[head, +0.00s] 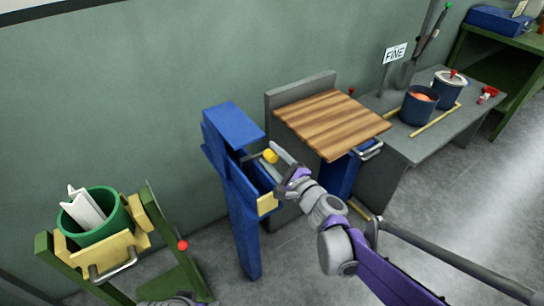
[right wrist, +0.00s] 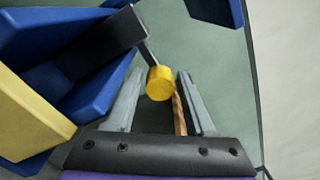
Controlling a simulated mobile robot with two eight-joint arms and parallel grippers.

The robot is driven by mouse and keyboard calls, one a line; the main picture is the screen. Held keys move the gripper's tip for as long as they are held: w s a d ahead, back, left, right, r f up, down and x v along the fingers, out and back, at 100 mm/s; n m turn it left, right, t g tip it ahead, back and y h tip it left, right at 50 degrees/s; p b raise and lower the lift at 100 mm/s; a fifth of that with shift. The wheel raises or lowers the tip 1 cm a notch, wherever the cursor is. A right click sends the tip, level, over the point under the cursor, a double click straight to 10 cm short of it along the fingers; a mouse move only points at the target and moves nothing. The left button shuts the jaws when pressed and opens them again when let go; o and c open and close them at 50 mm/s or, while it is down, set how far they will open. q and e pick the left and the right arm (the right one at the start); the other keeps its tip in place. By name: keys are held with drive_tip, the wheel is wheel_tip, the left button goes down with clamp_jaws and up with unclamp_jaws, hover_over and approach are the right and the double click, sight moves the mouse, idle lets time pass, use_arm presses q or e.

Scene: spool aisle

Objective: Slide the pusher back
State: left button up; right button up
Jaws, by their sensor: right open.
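The pusher shows as a yellow knob (head: 270,156) on a thin rod, at the blue stand (head: 234,180) in the middle of the head view. In the right wrist view the yellow knob (right wrist: 160,83) sits at the end of the rod, which comes from a dark block (right wrist: 103,45) between blue walls. My right gripper (head: 277,161) is open at the knob. In the right wrist view the knob appears between its two fingers (right wrist: 159,78), with gaps on both sides. I cannot tell whether the knob is fully between them in depth.
A wooden board (head: 332,122) on a grey cabinet stands right of the stand. A grey bench (head: 415,145) holds blue pots (head: 418,105). At left, a green bucket (head: 95,218) stands in a yellow holder on a green frame. A red ball (head: 183,245) is near it.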

drive_tip(key=p+v, duration=0.1)
drive_tip(key=v, duration=1)
drive_tip(key=shift+w, duration=0.1)
